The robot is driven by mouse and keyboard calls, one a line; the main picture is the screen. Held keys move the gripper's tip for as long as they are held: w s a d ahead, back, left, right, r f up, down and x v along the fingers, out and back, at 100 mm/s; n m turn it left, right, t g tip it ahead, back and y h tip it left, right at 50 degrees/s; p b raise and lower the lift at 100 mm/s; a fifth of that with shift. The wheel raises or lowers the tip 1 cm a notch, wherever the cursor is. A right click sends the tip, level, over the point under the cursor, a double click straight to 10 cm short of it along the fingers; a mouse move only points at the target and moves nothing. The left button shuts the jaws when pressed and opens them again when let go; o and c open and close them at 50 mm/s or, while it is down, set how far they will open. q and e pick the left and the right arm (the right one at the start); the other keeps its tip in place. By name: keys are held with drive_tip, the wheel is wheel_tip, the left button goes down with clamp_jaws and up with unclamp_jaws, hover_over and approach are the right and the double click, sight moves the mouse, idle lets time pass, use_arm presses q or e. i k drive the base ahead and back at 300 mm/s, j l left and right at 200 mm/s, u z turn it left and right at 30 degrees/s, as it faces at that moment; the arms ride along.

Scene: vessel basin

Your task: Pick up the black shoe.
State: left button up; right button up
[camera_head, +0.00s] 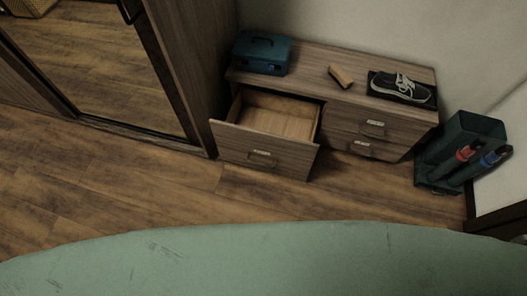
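The black shoe (399,87) has pale laces and a light sole. It lies near the right end of the top of a low wooden cabinet (310,66), on or beside a dark flat piece that I cannot make out clearly. Nothing covers the shoe from above. Neither of my grippers shows in the head view.
The cabinet's upper left drawer (262,149) is pulled out and looks empty. A teal box (262,53) and a small brown block (341,76) are on top. A dark green holder (463,148) stands right. A mirrored wardrobe (105,70) stands left. Wooden floor (150,185) lies clear in front.

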sight(396, 84)
drive_tip(key=i+l, duration=0.15)
drive_tip(key=l, duration=0.25)
drive_tip(key=i+l, duration=0.15)
drive_tip(key=l, duration=0.2)
drive_tip(key=i+l, duration=0.15)
drive_tip(key=l, duration=0.25)
drive_tip(key=i+l+z, duration=0.1)
drive_tip(key=l, duration=0.3)
drive_tip(key=i+l, duration=0.2)
drive_tip(key=l, duration=0.2)
